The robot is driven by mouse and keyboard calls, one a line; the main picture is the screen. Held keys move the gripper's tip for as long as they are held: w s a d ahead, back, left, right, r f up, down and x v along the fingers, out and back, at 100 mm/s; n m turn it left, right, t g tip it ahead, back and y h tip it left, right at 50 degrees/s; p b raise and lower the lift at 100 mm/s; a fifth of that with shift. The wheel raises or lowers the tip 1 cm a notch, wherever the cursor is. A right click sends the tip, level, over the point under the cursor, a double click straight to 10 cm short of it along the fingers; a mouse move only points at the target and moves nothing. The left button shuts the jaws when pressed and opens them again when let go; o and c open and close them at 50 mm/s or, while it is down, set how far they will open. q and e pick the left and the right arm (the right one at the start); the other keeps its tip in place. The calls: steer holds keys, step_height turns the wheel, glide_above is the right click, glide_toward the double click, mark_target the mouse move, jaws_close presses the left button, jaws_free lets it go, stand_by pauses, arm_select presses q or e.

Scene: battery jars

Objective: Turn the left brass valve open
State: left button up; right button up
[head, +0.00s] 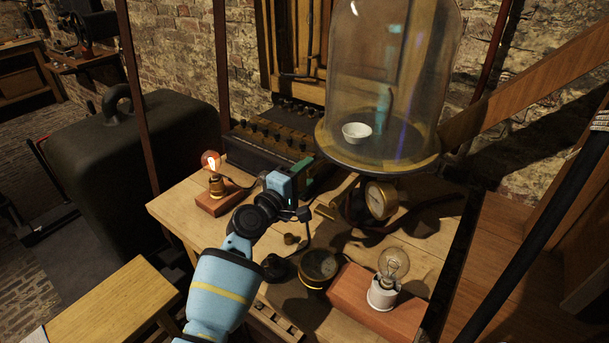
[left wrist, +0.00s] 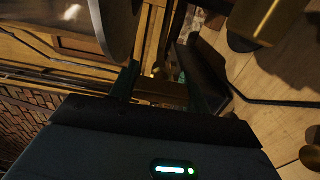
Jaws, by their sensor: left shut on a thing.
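My left gripper (head: 304,168) reaches in from the left, beside the base of the glass bell jar (head: 395,70). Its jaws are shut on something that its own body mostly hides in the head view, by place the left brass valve. In the left wrist view the two dark fingers (left wrist: 160,85) stand apart, and the held part is too dark to make out. Brass fittings (head: 343,188) show just right of the gripper, below the jar's plate. A brass cylinder (left wrist: 254,20) shows at the upper right of the wrist view. My right gripper is not in view.
A brass gauge (head: 381,200) sits under the jar plate (head: 420,163). A lit bulb (head: 211,162), an unlit bulb (head: 392,266) and a round dark instrument (head: 319,265) stand on the wooden table (head: 180,208). A dark box with knobs (head: 265,140) lies behind the gripper.

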arm_select(q)
steer(key=o, duration=1)
steer(key=shift+c, duration=0.2)
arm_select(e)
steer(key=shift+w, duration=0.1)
arm_select(q)
steer(key=shift+s+a, duration=0.25)
steer(key=shift+s, duration=0.15)
steer(key=p+v, duration=0.1)
steer(key=v, duration=0.6)
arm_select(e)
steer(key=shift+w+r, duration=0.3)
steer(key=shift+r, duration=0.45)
